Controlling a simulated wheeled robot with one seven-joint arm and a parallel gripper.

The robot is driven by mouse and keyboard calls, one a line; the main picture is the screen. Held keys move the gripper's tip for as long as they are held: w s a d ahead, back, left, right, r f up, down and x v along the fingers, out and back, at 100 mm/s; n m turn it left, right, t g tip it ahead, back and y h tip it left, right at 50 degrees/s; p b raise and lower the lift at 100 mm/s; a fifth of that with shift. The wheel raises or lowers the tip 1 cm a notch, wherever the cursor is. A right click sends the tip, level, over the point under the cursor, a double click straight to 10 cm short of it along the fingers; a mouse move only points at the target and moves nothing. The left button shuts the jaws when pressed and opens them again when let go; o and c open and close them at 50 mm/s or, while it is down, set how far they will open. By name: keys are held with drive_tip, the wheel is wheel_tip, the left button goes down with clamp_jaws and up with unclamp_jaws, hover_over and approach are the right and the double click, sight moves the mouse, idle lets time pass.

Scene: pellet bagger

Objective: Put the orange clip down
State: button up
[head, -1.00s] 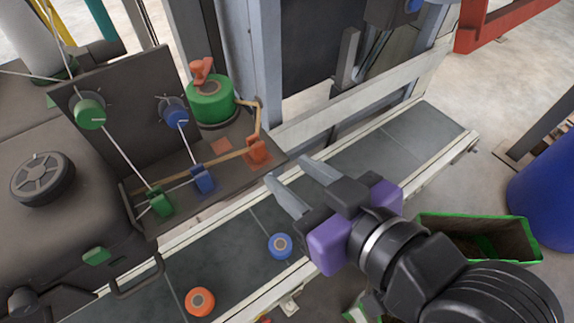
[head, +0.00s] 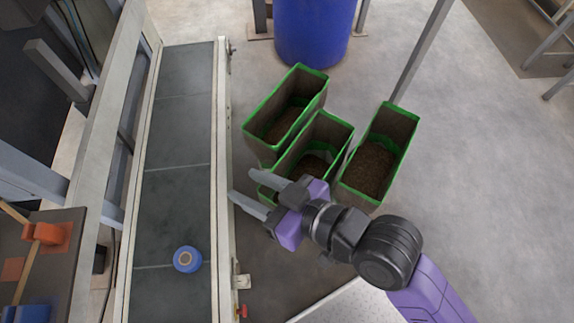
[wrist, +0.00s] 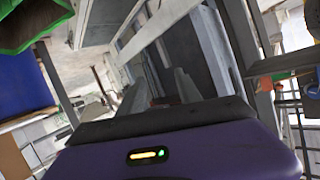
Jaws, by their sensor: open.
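The orange clip (head: 47,233) sits on an orange patch (head: 66,234) of the dark panel at the left edge of the head view. A tan strap runs from it down the panel. My gripper (head: 243,186) is open with nothing between its fingers. It is well to the right of the clip, over the right edge of the conveyor, and not touching the clip. In the wrist view I cannot make out the clip for certain.
A conveyor (head: 176,130) carries a blue-rimmed spool (head: 187,259). Green-rimmed bags (head: 323,120) of pellets stand right of it, close to my gripper. A blue drum (head: 312,30) is behind. A blue clip (head: 32,313) and a second, bare orange patch (head: 12,268) are on the panel.

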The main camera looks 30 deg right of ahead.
drive_tip(key=s+d+f+m+t+h, duration=0.1)
drive_tip(key=s+d+f+m+h, duration=0.3)
drive_tip(key=s+d, duration=0.65)
drive_tip(key=s+d+r+t+h, duration=0.1)
drive_tip(key=s+d+r+h, duration=0.1)
drive_tip(key=s, duration=0.6)
drive_tip(key=shift+s+d+r+h, duration=0.25)
drive_tip(key=shift+d+r+h, duration=0.05)
drive_tip(key=shift+d+r, duration=0.45)
